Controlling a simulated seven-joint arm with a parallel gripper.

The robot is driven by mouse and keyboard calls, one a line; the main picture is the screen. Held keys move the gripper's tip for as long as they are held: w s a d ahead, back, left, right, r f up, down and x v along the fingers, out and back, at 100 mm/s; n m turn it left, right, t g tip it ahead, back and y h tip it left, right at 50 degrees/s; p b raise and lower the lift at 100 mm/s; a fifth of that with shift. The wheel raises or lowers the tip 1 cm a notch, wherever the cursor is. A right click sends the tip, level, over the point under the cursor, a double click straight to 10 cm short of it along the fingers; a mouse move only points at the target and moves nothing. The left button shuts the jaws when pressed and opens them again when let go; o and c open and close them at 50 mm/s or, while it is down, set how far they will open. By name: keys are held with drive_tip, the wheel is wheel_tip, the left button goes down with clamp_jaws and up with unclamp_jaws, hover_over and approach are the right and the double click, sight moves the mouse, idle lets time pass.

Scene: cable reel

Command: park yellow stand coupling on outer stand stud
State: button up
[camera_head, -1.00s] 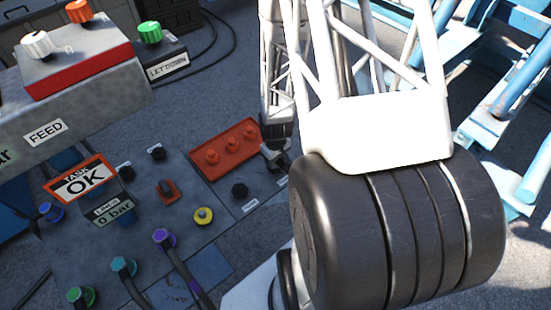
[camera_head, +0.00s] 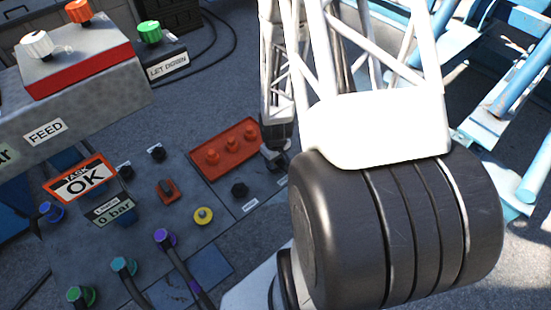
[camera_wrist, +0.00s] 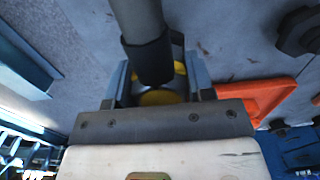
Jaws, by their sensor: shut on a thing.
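My gripper (camera_head: 275,158) is at the right end of the orange stud plate in the head view, low over the panel. In the wrist view my gripper (camera_wrist: 160,95) is shut on the yellow coupling (camera_wrist: 160,98), with a dark-sleeved grey hose (camera_wrist: 145,40) rising across it. The coupling is mostly hidden by the hose and fingers. The orange plate (camera_head: 205,172) carries several orange studs (camera_head: 212,156); part of the plate (camera_wrist: 262,97) also shows right of the gripper in the wrist view. Whether the coupling touches a stud is hidden.
Hosed purple (camera_head: 164,237) and teal (camera_head: 123,265) couplings sit at the panel's front.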

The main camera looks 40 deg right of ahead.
drive_tip(key=shift+f, duration=0.25)
drive_tip(key=o, duration=1.1)
drive_tip(key=shift+r, duration=0.1)
drive_tip(key=shift+r, duration=3.85)
